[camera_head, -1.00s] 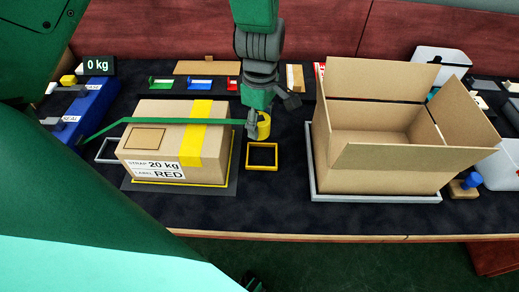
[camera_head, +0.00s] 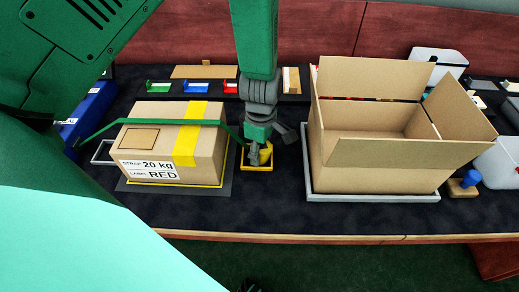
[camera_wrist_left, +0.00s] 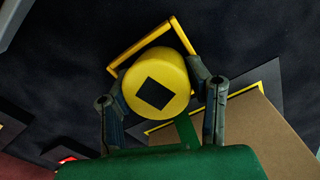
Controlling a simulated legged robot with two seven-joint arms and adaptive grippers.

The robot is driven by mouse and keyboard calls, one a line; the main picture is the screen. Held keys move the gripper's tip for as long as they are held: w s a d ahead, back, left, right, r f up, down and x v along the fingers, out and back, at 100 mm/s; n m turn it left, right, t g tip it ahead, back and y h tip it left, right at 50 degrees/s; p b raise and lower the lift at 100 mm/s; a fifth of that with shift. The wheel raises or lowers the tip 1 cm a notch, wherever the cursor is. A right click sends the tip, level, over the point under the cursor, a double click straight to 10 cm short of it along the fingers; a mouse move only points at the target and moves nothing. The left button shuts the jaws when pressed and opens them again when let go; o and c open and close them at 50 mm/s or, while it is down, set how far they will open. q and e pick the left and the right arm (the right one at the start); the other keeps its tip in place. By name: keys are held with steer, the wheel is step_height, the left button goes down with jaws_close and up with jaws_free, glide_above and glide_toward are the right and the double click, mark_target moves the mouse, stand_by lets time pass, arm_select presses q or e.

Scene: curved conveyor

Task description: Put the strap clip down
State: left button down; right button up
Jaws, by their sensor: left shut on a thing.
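The strap clip, a yellow round piece with a dark square on its end (camera_wrist_left: 160,88), is held between the fingers of my left gripper (camera_head: 262,148). In the head view the clip (camera_head: 265,153) is at the small yellow square frame (camera_head: 257,168) on the table. In the left wrist view that frame (camera_wrist_left: 130,47) shows partly behind the clip. I cannot tell whether the clip touches the table. A green strap (camera_head: 105,128) runs across the closed cardboard box (camera_head: 205,160) towards the gripper. My right gripper is not in view.
The closed box, labelled 20 kg and RED, stands left of the yellow frame on a dark mat. A large open box (camera_head: 385,165) stands in a grey tray (camera_head: 370,197) to the right. Small coloured holders (camera_head: 195,87) line the back.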

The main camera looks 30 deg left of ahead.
arm_select(q)
steer(key=shift+d+f, duration=0.15)
steer(key=shift+s+a+f, duration=0.25)
steer(key=shift+a+f, duration=0.1)
steer(key=shift+a, duration=0.15)
steer(key=c, duration=0.8)
jaws_free()
steer(key=shift+w+a+f, duration=0.1)
steer(key=shift+f, duration=0.15)
steer(key=shift+a, duration=0.3)
steer(key=shift+d+r, duration=0.25)
step_height(320, 180, up, 13)
steer(key=shift+w+f+p, duration=0.15)
steer(key=shift+p, duration=0.9)
steer(key=shift+d+r, duration=0.15)
steer(key=shift+r, duration=0.05)
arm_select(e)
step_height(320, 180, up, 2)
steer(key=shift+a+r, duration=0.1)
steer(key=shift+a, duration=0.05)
